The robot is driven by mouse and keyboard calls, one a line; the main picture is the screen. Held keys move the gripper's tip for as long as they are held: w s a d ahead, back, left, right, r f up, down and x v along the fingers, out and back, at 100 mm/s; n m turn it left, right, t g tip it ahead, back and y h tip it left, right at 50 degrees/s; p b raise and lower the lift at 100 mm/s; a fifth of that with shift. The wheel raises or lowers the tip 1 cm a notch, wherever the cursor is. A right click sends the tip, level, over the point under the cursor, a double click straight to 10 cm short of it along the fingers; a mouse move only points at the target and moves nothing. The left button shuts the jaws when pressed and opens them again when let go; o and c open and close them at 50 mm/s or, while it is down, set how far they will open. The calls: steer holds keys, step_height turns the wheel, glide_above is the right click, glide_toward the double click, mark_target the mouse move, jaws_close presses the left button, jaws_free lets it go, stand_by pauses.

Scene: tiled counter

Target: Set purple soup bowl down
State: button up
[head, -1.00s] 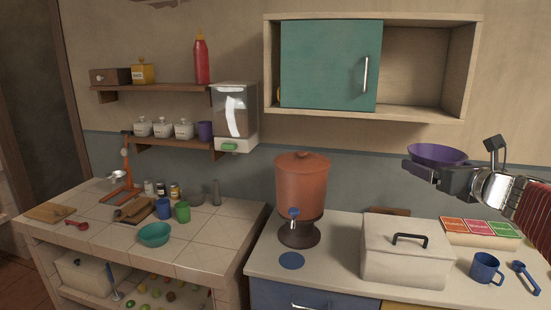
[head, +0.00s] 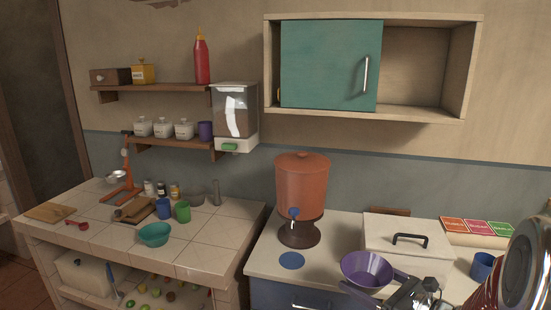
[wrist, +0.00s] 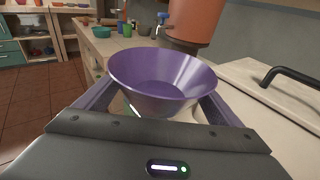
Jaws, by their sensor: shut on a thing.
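The purple soup bowl (head: 367,270) is held by my gripper (head: 372,288) in front of the white lidded box, low in the head view. In the wrist view the bowl (wrist: 162,80) is upright and empty, between the two fingers of my gripper (wrist: 160,108). The fingers are shut on its sides. The bowl hides part of the counter and box behind it. Whether its base touches anything is hidden.
The white box (head: 385,233) with a dark handle stands just behind. A blue mug (head: 484,266) is at right.

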steer(key=s+a+f+n+g+y, duration=0.1)
steer(key=a+f, duration=0.3)
steer(key=f, duration=0.4)
steer(key=s+a+f+n+g+y, duration=0.1)
steer(key=a+f, duration=0.3)
steer(key=f, duration=0.4)
steer(key=shift+f+n+g+y, duration=0.2)
steer(key=shift+n+g+y, duration=0.5)
steer(key=shift+n+g, duration=0.15)
steer(key=m+t+h, duration=0.5)
steer(key=shift+d, duration=0.1)
steer(key=shift+d+m+h, duration=0.1)
steer(key=shift+m+h, duration=0.15)
steer(key=shift+h, duration=0.05)
